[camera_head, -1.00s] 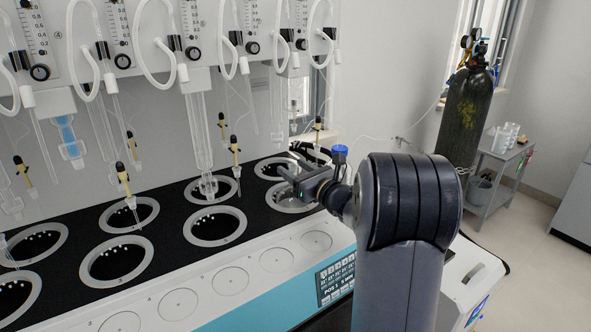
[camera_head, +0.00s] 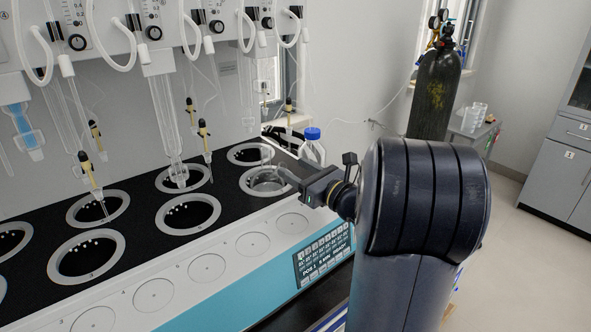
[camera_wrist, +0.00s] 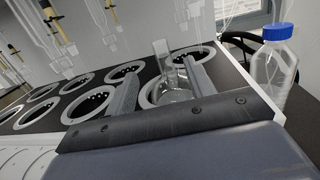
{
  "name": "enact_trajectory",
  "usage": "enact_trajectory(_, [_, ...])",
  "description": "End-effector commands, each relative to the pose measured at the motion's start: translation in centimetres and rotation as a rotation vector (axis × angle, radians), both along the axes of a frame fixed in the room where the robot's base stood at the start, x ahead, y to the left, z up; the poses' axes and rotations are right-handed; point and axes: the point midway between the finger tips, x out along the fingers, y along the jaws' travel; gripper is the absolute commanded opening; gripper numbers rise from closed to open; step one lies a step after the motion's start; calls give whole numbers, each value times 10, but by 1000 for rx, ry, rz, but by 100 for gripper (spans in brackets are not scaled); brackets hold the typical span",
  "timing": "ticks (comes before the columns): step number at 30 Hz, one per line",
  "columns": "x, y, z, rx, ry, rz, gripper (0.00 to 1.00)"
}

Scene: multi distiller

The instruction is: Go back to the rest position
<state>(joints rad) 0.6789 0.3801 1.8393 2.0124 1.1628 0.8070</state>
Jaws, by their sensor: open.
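My gripper (camera_head: 289,176) is at the right end of the distiller (camera_head: 215,270), low over its front right well. In the wrist view my gripper (camera_wrist: 160,88) has its two fingers spread apart. A clear glass vessel (camera_wrist: 172,88) sits in the ringed well between and beyond the fingers; I see no finger closed on it. The glass (camera_head: 266,180) also shows faintly in the head view. The upper part of my arm hides the right end of the distiller.
A blue-capped clear bottle (camera_head: 312,147) stands just behind my gripper, on the right in the wrist view. Glass tubes hang over the wells. A dark gas cylinder (camera_head: 434,95), a small cart (camera_head: 473,137) and grey cabinets (camera_head: 560,160) stand at the right. Floor between them is bare.

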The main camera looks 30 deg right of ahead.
Motion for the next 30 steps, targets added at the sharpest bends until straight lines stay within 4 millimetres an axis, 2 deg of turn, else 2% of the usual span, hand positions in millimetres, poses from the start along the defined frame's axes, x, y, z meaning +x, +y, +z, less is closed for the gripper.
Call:
enact_trajectory(4, [3, 1, 1, 0, 0, 0, 51])
enact_trajectory(8, [15, 5, 2, 0, -1, 3, 51])
enact_trajectory(18, [74, 24, 7, 0, 0, 3, 51])
enact_trajectory(24, [101, 32, 8, 1, 1, 1, 51])
enact_trajectory(30, [104, 32, 12, 0, 0, -1, 51])
